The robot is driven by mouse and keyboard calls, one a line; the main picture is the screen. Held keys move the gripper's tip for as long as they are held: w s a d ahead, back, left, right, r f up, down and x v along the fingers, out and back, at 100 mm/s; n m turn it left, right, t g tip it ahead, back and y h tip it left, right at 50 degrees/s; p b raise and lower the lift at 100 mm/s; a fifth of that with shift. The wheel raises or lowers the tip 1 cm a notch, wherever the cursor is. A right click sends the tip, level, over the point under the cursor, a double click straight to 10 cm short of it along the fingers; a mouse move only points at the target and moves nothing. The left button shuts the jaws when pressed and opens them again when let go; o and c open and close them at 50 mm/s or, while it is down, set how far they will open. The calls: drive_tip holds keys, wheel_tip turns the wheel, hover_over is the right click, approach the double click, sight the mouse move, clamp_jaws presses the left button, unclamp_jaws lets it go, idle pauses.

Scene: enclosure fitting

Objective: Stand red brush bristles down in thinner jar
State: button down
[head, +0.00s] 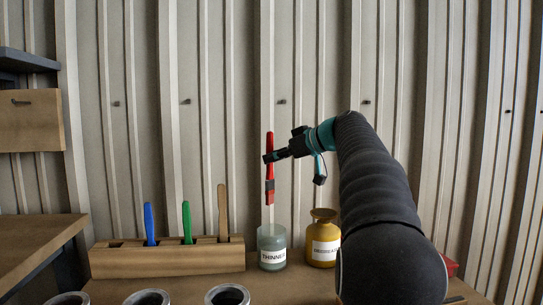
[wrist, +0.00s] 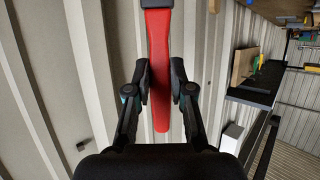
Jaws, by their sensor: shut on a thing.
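The red brush (head: 270,155) is upright with its bristles down, above the thinner jar (head: 271,248). Its pale bristle end is just at or over the jar's mouth; I cannot tell whether it is inside. The jar is grey-green glass with a white THINNER label. My gripper (head: 267,158) is shut on the red handle. In the wrist view the red brush (wrist: 159,75) is between the two fingers of my gripper (wrist: 161,88), with a dark ferrule at the top edge.
A wooden block (head: 165,260) left of the jar holds a blue (head: 149,224), a green (head: 187,222) and a wooden handle (head: 223,212). A yellow labelled jar (head: 322,239) stands close to the right. Three open cans (head: 227,295) stand in front.

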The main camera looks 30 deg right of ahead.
sight(272, 178)
drive_tip(key=shift+s+d+f+b, duration=0.1)
drive_tip(key=shift+f+b, duration=1.15)
drive_tip(key=shift+f, duration=1.5)
wheel_tip(272, 178, down, 8)
drive_tip(key=b, duration=0.8)
drive_tip(key=shift+f, duration=0.1)
drive_tip(key=c, duration=0.9)
unclamp_jaws()
drive_tip(key=shift+c, duration=0.2)
drive_tip(key=v, duration=1.2)
